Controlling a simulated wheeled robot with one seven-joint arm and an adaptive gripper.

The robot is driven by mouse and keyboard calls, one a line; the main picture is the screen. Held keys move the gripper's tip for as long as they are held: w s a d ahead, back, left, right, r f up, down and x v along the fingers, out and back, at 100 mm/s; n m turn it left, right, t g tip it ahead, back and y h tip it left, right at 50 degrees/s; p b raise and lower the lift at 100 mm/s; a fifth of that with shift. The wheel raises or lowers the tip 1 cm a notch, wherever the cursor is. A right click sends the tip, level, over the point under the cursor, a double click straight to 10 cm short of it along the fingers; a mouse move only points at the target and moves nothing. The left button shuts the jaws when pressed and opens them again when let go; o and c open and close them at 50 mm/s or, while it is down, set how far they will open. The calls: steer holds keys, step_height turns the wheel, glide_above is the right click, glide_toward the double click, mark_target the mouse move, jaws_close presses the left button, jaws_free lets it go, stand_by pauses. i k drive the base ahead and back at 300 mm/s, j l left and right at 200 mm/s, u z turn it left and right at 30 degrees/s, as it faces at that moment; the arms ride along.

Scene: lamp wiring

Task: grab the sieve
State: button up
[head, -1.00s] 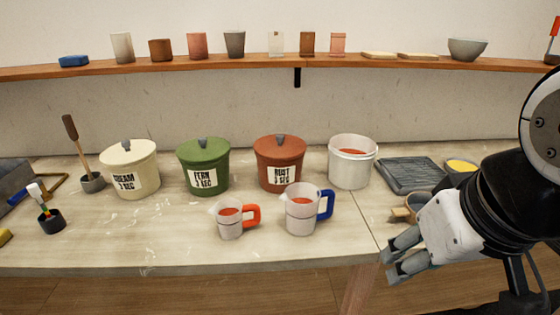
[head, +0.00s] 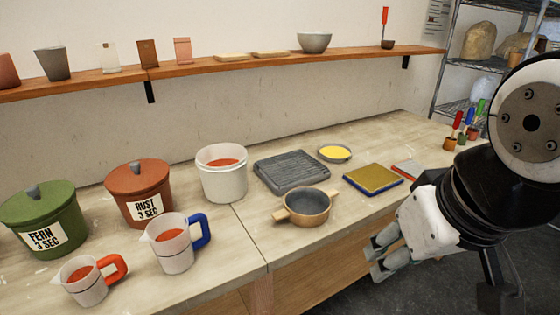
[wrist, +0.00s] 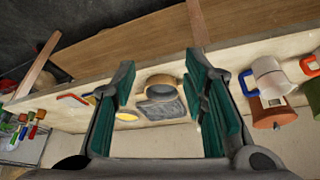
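The sieve looks to be the round tan-rimmed vessel with two side handles and a grey inside (head: 305,205). It sits on the bench near the front edge, just right of the seam. My gripper (head: 374,260) is off the bench's front edge, to the right of the sieve and nearer, not touching it. In the wrist view the sieve (wrist: 161,83) shows between the two green-padded fingers, some way beyond them. My gripper (wrist: 161,75) is open and empty there.
A grey ridged tray (head: 290,171) lies behind the sieve, and a yellow-filled dish (head: 334,153) beyond it. A gold-topped pad (head: 372,180) is to the right. A white bucket (head: 222,175) and a blue-handled jug (head: 172,245) stand left. Bare bench lies around the sieve.

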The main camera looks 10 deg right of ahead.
mark_target(306, 208)
steer(key=i+l+u, duration=0.1)
steer(key=u, duration=0.3)
steer(key=i+l+u, duration=0.15)
steer(key=u, duration=0.25)
steer(key=i+l+u, duration=0.35)
steer(key=k+j, duration=0.1)
